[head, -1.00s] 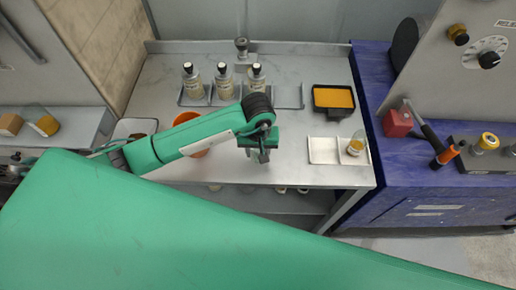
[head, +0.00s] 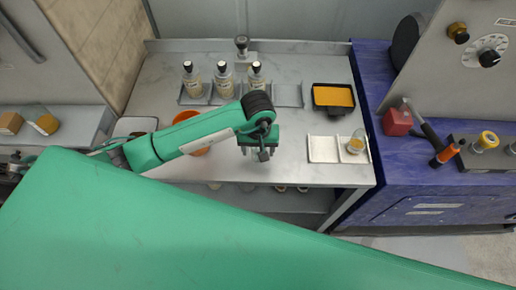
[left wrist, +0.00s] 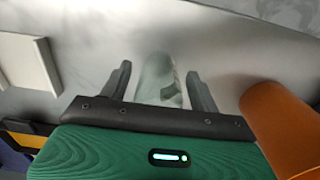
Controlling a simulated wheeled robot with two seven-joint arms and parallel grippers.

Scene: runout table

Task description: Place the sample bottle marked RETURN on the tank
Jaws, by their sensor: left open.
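Three pale bottles with black caps, a left (head: 193,84), a middle (head: 224,82) and a right (head: 256,78) one, stand in a row in a grey rack on the table; their labels are too small to read. My left gripper (head: 258,152) hangs over the table in front of them, pointing down and open. In the left wrist view a clear, glassy object (left wrist: 155,72) shows between its open fingers (left wrist: 160,82); whether they touch it I cannot tell. Which thing is the tank I cannot tell. My right gripper is not in view.
The rack's right end (head: 289,95) is empty. A black tray with orange content (head: 333,96) stands right of it. A white two-part tray (head: 323,149) holds a small glass jar (head: 356,143). An orange tub (head: 186,117) is partly behind my arm.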

